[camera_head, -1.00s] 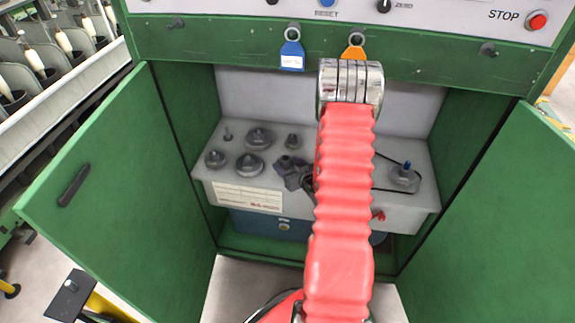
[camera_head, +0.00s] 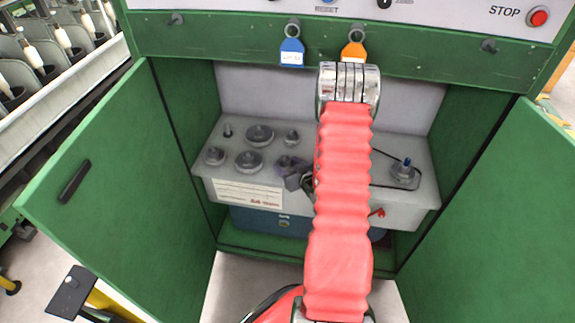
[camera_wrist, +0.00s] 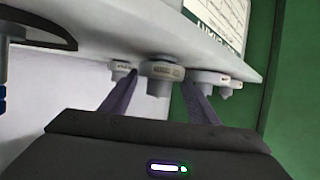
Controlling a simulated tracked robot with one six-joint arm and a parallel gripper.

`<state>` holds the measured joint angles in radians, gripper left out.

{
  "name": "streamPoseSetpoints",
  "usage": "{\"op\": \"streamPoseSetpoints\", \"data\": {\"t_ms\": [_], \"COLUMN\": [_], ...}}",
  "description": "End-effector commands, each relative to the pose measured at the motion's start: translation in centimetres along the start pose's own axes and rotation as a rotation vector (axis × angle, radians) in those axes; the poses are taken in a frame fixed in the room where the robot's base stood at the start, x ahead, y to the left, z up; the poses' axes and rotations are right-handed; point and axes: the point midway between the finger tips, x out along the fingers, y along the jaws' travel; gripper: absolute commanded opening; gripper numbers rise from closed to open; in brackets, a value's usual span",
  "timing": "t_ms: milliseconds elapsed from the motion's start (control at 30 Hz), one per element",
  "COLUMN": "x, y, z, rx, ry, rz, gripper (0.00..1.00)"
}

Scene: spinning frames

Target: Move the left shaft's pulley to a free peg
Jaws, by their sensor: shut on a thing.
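My gripper (camera_head: 283,163) reaches in over the grey shelf (camera_head: 225,178), its fingers shut on a grey pulley. In the wrist view, which looks upside down, this labelled pulley (camera_wrist: 163,72) sits between the fingers, close to the shelf surface. Whether it touches the shelf is unclear. More grey pulleys stand on the shelf's left side: front left (camera_head: 215,156), front middle (camera_head: 248,161), back middle (camera_head: 259,135) and a small one (camera_head: 292,137). A thin bare peg (camera_head: 227,131) stands at the back left. The right shaft (camera_head: 404,172) has a blue tip. My arm hides the left shaft's place.
A dark belt (camera_head: 385,186) runs from the right shaft toward behind my arm. Green doors (camera_head: 105,190) stand open at both sides. Blue (camera_head: 292,52) and orange (camera_head: 353,54) tags hang on the upper beam. A red handle (camera_head: 377,213) sits on the shelf front.

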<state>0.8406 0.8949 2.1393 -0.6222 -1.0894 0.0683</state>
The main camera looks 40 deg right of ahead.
Motion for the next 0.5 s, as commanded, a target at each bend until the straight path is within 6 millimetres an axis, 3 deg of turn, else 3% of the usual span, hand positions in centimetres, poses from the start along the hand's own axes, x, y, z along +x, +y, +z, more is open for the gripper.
{"op": "streamPoseSetpoints", "data": {"t_ms": [333, 367, 500], "x": [0.02, 0.02, 0.02], "y": [0.00, 0.00, 0.00], "z": [-0.02, -0.02, 0.00], "rx": [-0.001, -0.001, 0.000], "ry": [0.001, 0.001, 0.001], "rz": [0.000, 0.000, 0.000], "gripper": [0.27, 0.56, 0.66]}}
